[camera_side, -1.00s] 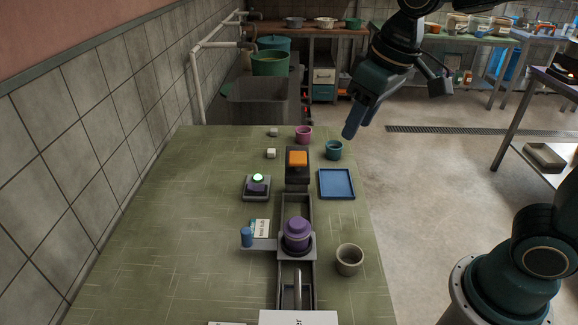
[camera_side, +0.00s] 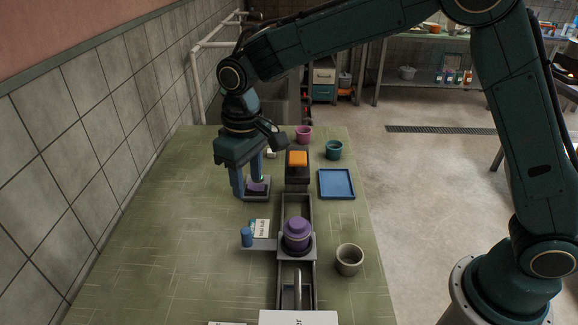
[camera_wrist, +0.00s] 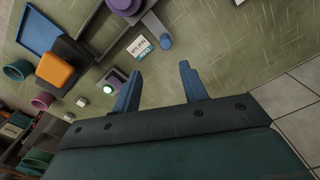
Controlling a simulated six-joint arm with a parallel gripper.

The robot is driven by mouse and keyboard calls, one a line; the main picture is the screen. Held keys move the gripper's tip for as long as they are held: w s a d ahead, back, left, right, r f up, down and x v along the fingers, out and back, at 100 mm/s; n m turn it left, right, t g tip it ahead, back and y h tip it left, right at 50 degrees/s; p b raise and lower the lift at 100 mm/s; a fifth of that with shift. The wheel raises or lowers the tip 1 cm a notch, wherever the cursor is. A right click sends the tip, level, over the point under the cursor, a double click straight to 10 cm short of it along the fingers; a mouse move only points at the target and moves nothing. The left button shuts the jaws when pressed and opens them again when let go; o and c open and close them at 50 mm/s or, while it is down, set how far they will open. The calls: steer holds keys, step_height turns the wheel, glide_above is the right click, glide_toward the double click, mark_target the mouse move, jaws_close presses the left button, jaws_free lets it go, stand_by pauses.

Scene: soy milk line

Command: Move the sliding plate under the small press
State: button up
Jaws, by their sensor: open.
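The sliding plate (camera_side: 262,244) is a flat grey piece across the dark rail track. A blue upright knob (camera_side: 246,237) stands on its left end, and a purple lidded pot (camera_side: 297,232) sits over the track. My gripper (camera_side: 248,182) is open and empty, pointing down over the small grey box (camera_side: 265,194) with a purple part, beyond the knob. In the wrist view the knob (camera_wrist: 166,41) lies ahead of the open fingers (camera_wrist: 160,72), apart from them. A dark block with an orange top (camera_side: 298,159) stands at the track's far end; I cannot tell whether it is the press.
A printed card (camera_side: 261,227) lies beside the knob. A blue tray (camera_side: 337,184), a grey cup (camera_side: 349,260), a teal cup (camera_side: 334,150) and a pink cup (camera_side: 303,134) stand to the right and far end. A curved metal handle (camera_side: 297,289) rises at the near end. The left tabletop is clear.

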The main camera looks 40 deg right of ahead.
mark_target(246, 230)
steer(key=shift+w+a+f, duration=0.3)
steer(key=shift+a+f, duration=0.45)
steer(key=shift+f, duration=0.2)
steer(key=shift+f, duration=6.85)
jaws_close()
